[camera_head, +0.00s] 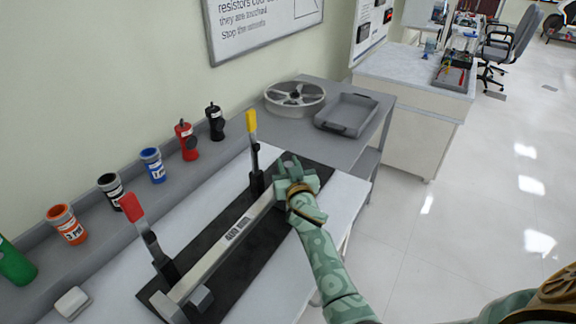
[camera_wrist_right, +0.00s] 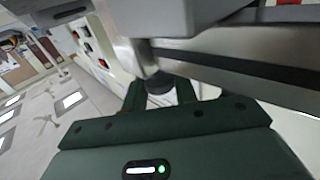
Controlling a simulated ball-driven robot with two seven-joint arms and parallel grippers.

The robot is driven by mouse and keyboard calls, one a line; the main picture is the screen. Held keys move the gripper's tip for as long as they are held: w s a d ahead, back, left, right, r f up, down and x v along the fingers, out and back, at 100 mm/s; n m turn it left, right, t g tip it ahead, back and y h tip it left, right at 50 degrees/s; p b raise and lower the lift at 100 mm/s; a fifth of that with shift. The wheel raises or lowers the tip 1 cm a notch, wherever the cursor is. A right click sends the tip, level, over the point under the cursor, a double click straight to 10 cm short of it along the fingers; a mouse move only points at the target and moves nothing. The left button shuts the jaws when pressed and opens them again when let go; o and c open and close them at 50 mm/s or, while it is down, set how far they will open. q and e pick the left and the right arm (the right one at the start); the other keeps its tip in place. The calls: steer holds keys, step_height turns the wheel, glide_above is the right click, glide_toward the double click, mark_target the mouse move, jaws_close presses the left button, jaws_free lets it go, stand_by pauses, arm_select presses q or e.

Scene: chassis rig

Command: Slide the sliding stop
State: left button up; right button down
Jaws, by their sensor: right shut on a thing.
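A long grey metal rail (camera_head: 236,236) lies on a black mat on the workbench, running from the lower left toward the far end. My right gripper (camera_head: 294,184) is at the rail's far end and covers most of what is there. In the right wrist view, its green fingers close around a dark round knob (camera_wrist_right: 159,83) below a grey block, the sliding stop (camera_wrist_right: 165,18), beside the rail (camera_wrist_right: 240,68). A grey block (camera_head: 200,298) sits at the rail's near end. My left gripper is not in view.
A red-handled clamp (camera_head: 146,236) and a yellow-handled clamp (camera_head: 254,150) stand upright along the rail's left side. Several coloured bottles line the back shelf. A grey tray (camera_head: 347,115) and a spoked wheel (camera_head: 295,97) lie beyond the far end.

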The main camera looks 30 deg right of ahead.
steer(key=w+d, duration=0.3)
steer(key=d, duration=0.3)
steer(key=shift+w, duration=0.2)
steer(key=shift+r, duration=0.1)
steer(key=c, duration=1.3)
jaws_free()
steer(key=shift+o, duration=0.7)
steer(key=shift+w+d, duration=0.1)
steer(key=shift+w, duration=0.05)
